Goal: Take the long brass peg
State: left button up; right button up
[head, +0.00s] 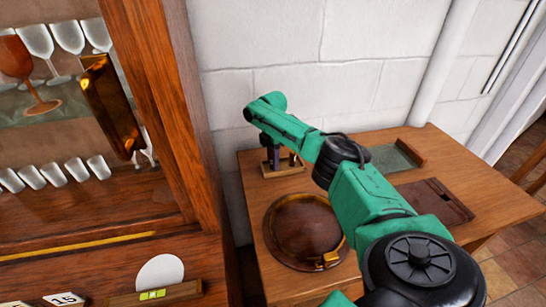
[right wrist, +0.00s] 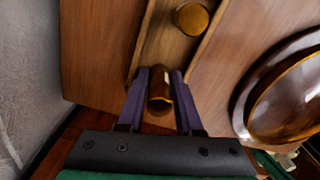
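A low wooden block (head: 291,170) stands near the wall end of the wooden table. In the right wrist view, a brass peg (right wrist: 160,92) rises from the block's channel between the two purple fingers of my right gripper (right wrist: 160,76). The fingers sit close on both sides of it, with little or no gap visible. A second brass peg (right wrist: 191,17) stands farther along the channel, clear of the fingers, and looks shorter. In the head view, my right gripper (head: 272,157) points down at the block and partly hides it. My left gripper is not in view.
A round dark tray-like object with a brass rim (head: 302,228) lies near the block. A brown flat case (head: 437,200) and a grey-green slab (head: 398,157) lie to the right. A wooden cabinet (head: 190,110) with glasses stands left; the white wall is close behind.

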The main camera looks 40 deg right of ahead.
jog(key=shift+f, duration=0.25)
grip_shut()
dwell(1.2)
